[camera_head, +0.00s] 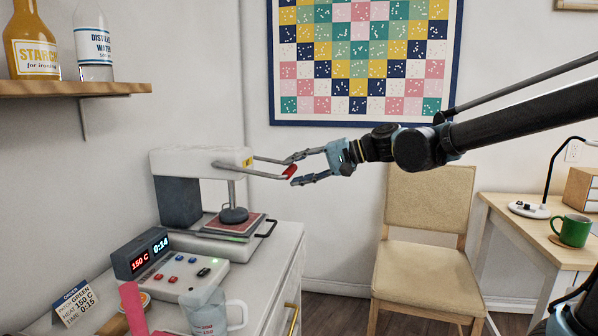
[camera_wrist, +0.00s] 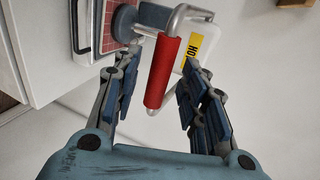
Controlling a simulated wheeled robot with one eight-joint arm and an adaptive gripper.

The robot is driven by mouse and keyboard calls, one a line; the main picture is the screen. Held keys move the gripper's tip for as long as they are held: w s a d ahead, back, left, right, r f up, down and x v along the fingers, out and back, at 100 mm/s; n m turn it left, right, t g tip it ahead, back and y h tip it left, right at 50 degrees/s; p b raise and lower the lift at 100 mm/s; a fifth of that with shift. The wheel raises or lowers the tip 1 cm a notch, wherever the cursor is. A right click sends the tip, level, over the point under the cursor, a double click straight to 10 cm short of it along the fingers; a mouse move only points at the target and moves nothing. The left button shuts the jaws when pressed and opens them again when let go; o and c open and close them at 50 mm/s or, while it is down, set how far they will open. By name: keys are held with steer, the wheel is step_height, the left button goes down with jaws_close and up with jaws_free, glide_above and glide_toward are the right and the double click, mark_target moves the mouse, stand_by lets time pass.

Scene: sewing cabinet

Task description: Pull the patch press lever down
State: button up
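The patch press (camera_head: 205,160) stands on the white cabinet at the left, with a round pad (camera_head: 234,215) over its lower plate. Its lever is a metal frame with a red grip (camera_head: 290,172), reaching out to the right from the press head at about head height. My gripper (camera_head: 296,168) is at the lever's end. In the wrist view the red grip (camera_wrist: 163,72) lies between the two open fingers of my gripper (camera_wrist: 158,90), with gaps visible on both sides. I cannot tell whether a finger touches it.
A control box (camera_head: 150,252) with a lit display reads 150 C and 0:14. A clear jug (camera_head: 210,312) and an order card (camera_head: 75,303) stand in front. A chair (camera_head: 428,225) and a desk (camera_head: 530,225) with a green mug (camera_head: 573,230) are at the right.

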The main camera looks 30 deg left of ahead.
steer(key=v, duration=1.2)
stand_by(0.3)
